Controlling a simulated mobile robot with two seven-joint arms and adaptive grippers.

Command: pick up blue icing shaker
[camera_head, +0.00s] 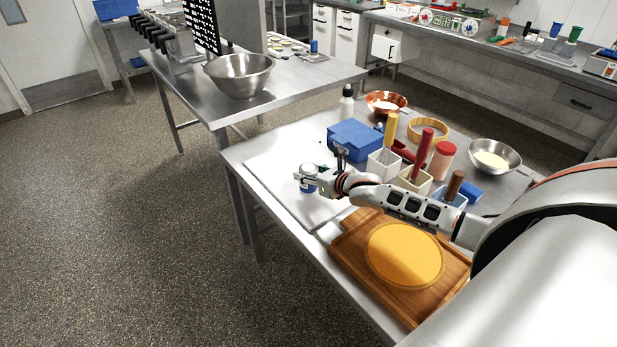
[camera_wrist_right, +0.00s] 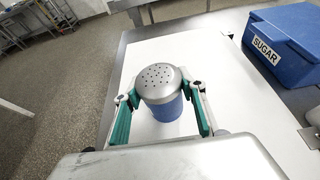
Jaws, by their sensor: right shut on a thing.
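The blue icing shaker (camera_wrist_right: 166,110) has a silver domed lid with holes and a blue body. In the right wrist view it stands between the two green-padded fingers of my right gripper (camera_wrist_right: 162,118), which is shut on it. In the head view the shaker (camera_head: 307,187) shows at the end of my right arm, over the white board (camera_head: 270,165). My right gripper (camera_head: 322,172) reaches it from the right. I cannot tell whether the shaker touches the board. My left gripper is not in view.
A blue sugar box (camera_head: 354,139) sits just behind the gripper. Several utensil holders stand nearby, including a white one (camera_head: 383,163). A wooden board (camera_head: 345,243) with a yellow round cake (camera_head: 405,254) lies at the front.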

